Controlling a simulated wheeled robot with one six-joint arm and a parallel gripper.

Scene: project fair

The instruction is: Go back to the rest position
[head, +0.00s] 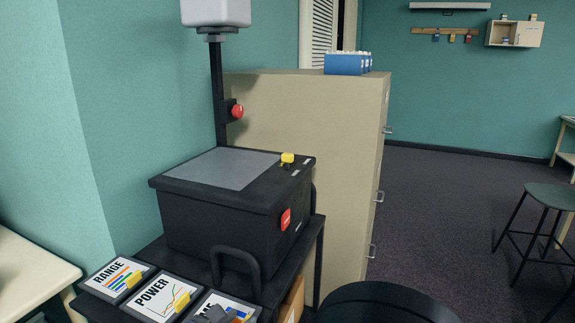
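My gripper does not show in the head view. No rest position is marked in what I see. A black box (225,228) with a grey top panel (225,168) stands on a black stand at the left centre. A yellow knob (287,158) sits on its top, and a red tag or switch (285,218) is on its side. A black post (217,95) behind it carries a red button (237,111) and a white housing (215,12).
Framed cards reading RANGE (117,279) and POWER (155,297) lie in front of the box. A third is partly cut off. A beige cabinet (300,125) carries blue binders (346,64). A stool (551,196) stands right; open carpet (440,215) lies between.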

